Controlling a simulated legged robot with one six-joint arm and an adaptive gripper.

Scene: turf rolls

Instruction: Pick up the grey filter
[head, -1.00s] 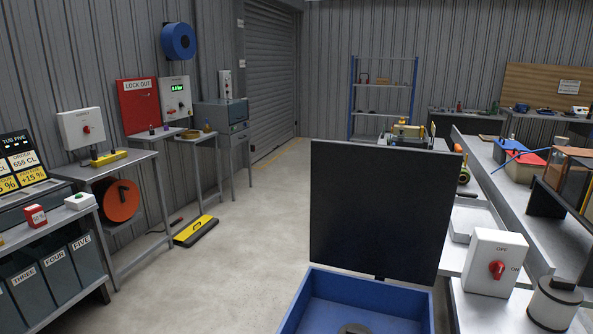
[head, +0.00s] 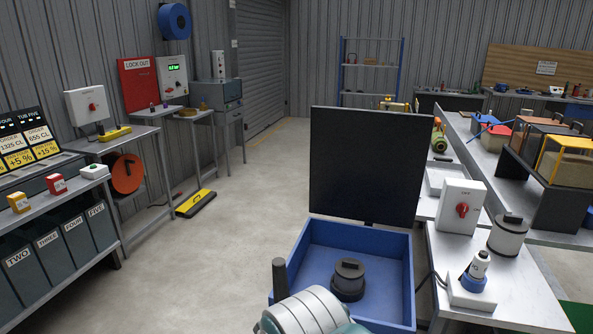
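A light grey cylinder with a dark cap and handle (head: 508,238) stands upright on the right bench; it looks like the grey filter. A dark grey round piece with a raised block on top (head: 348,280) sits inside a blue open tub (head: 392,240). The tub's black lid (head: 365,165) stands up at its back. I cannot see my gripper.
A white switch box with a red knob (head: 460,207) and a blue-and-white fitting on a white block (head: 473,280) stand near the grey cylinder. A ribbed pale cylinder with teal parts (head: 305,315) and a dark post (head: 279,280) are in front of the tub.

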